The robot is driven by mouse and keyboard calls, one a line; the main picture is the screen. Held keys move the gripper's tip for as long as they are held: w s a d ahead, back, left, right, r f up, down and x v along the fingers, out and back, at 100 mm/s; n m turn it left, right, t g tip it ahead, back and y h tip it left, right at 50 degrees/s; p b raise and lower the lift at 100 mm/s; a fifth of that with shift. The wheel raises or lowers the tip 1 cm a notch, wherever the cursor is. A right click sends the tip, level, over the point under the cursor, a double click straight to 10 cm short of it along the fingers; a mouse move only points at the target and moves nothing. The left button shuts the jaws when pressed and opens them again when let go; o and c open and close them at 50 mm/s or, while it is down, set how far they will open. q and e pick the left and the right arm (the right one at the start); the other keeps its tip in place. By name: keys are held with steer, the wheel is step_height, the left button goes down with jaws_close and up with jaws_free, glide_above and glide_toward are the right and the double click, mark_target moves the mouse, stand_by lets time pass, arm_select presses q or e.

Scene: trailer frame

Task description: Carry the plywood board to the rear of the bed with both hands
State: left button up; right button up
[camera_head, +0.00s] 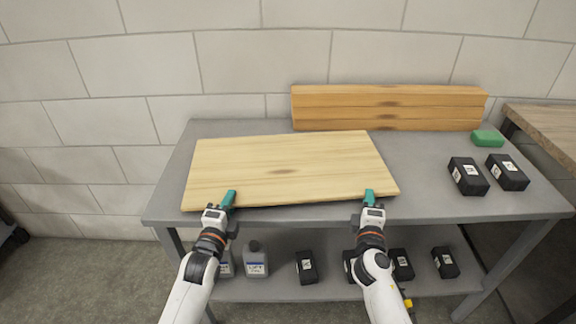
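The plywood board (290,166) is a pale, flat wooden panel lying on the left and middle part of the grey table (440,205). Its near edge runs along the table's front side. My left gripper (229,198) has its teal fingertips at the board's near edge, toward the left corner. My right gripper (369,196) has its teal fingertips at the near edge, close to the right corner. The fingers overlap the edge in this view, and I cannot tell whether they are closed on it. No trailer bed is recognisable in view.
Stacked wooden planks (388,108) stand at the table's back. Black boxes (467,176) and a green block (487,139) sit at the right. A lower shelf (325,288) holds bottles (256,262) and several black boxes. A wooden-topped bench (550,128) stands at right; a block wall is behind.

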arm_select(q)
steer(key=shift+w, duration=0.25)
arm_select(e)
steer(key=shift+w, duration=0.25)
arm_select(q)
jaws_close()
arm_select(e)
jaws_close()
stand_by(0.8)
arm_select(q)
steer(key=shift+r, duration=0.3)
arm_select(e)
steer(key=shift+r, duration=0.25)
